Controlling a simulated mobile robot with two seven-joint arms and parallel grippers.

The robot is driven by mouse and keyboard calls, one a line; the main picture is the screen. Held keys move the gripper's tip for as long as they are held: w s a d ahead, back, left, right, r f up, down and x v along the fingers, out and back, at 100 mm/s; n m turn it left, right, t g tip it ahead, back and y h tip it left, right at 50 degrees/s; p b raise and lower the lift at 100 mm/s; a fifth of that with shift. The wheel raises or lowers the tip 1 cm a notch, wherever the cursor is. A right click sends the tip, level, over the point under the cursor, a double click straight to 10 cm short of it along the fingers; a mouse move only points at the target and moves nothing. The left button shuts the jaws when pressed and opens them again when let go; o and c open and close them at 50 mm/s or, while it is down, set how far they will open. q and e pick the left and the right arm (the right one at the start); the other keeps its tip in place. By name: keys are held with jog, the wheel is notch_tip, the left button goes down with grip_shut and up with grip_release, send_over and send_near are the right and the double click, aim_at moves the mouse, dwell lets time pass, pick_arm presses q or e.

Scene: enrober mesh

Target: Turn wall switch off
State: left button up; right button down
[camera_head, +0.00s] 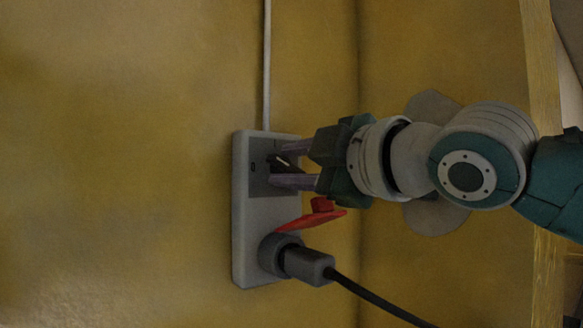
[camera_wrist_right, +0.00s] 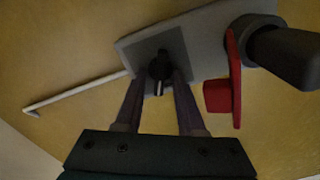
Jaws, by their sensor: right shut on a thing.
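The wall switch is a grey box (camera_head: 242,215) on the yellow wall, with a darker square plate (camera_head: 258,185) near its top and a black rotary knob (camera_head: 284,162) with a white mark. My right gripper (camera_head: 285,166) reaches in from the right, its two purple fingers on either side of the knob. In the right wrist view the knob (camera_wrist_right: 159,68) sits between the fingertips (camera_wrist_right: 160,78), and the gripper is shut on it. The white mark points toward the gripper's palm there. Fingers partly hide the plate. My left gripper is not in view.
Below the knob, a red lever (camera_head: 312,214) sticks out from the box, close under my right gripper. A dark plug (camera_head: 306,264) with a black cable (camera_head: 375,301) sits in a round socket. A white conduit (camera_head: 267,65) runs up the wall. The wall at left is bare.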

jog(key=n, duration=0.4)
jog(key=shift+n+p, duration=0.3)
jog(key=shift+n, duration=0.1)
jog(key=shift+f, duration=0.1)
dwell(0.4)
jog(key=c, duration=0.9)
grip_release()
jog(key=b+v, duration=0.5)
jog(key=v, duration=0.5)
jog(key=shift+a, duration=0.1)
